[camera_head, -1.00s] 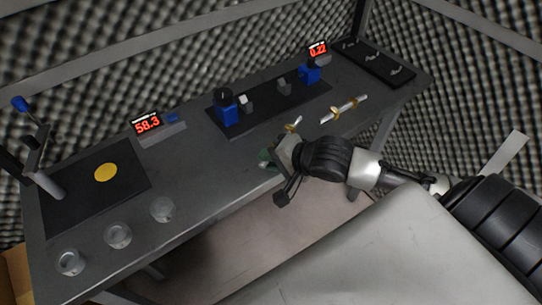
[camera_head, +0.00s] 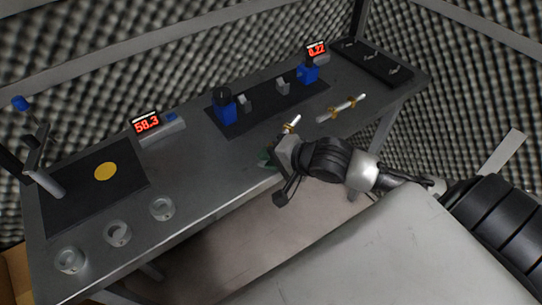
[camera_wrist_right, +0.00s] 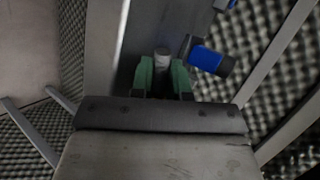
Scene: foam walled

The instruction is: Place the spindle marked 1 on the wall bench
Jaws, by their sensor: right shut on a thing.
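My right gripper (camera_head: 268,158) is at the front edge of the wall bench (camera_head: 205,180). In the right wrist view its green fingers (camera_wrist_right: 162,80) are shut on a grey, round-ended shaft (camera_wrist_right: 162,58), which appears to be a spindle. In the head view a short light shaft with a gold ring (camera_head: 291,124) shows just beyond the gripper, mostly hidden by it. Another spindle (camera_head: 345,105), pale with gold rings, lies on the bench to the right. I cannot read a number on either. My left gripper is not in view.
A dark plate bears two blue blocks (camera_head: 226,108) (camera_head: 308,73) and grey supports. Red displays (camera_head: 147,123) (camera_head: 316,49) stand behind. A black hook board (camera_head: 380,65) is at right.

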